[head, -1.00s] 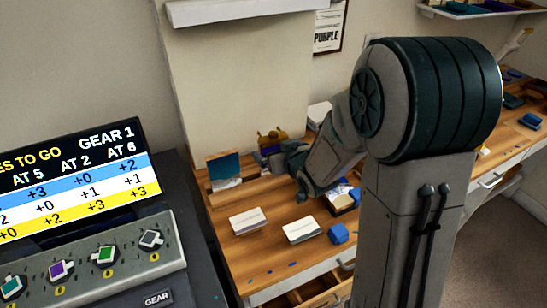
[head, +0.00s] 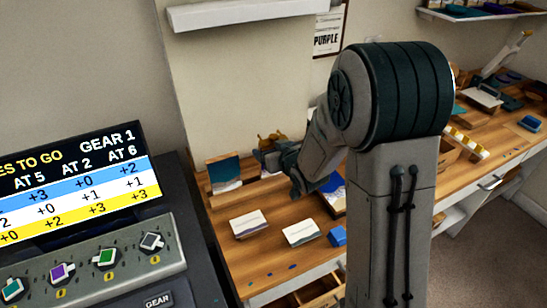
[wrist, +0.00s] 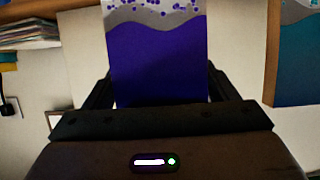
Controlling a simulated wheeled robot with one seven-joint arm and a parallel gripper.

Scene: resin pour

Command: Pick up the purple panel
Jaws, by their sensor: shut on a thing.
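The purple panel (wrist: 158,65) stands upright in the middle of the wrist view, with a grey wavy band and a white, purple-dotted part above the purple. My gripper (wrist: 160,92) is shut on the panel, one finger at each side of its lower part. In the head view my gripper (head: 283,160) is low over the back of the wooden bench, and the arm hides most of the panel there.
A teal and white panel (head: 224,173) leans at the bench's back left; it also shows in the wrist view (wrist: 297,60). Two pale panels (head: 249,224) (head: 300,233) and a blue block (head: 337,237) lie in front. A tilted blue panel (head: 334,186) is right of my gripper.

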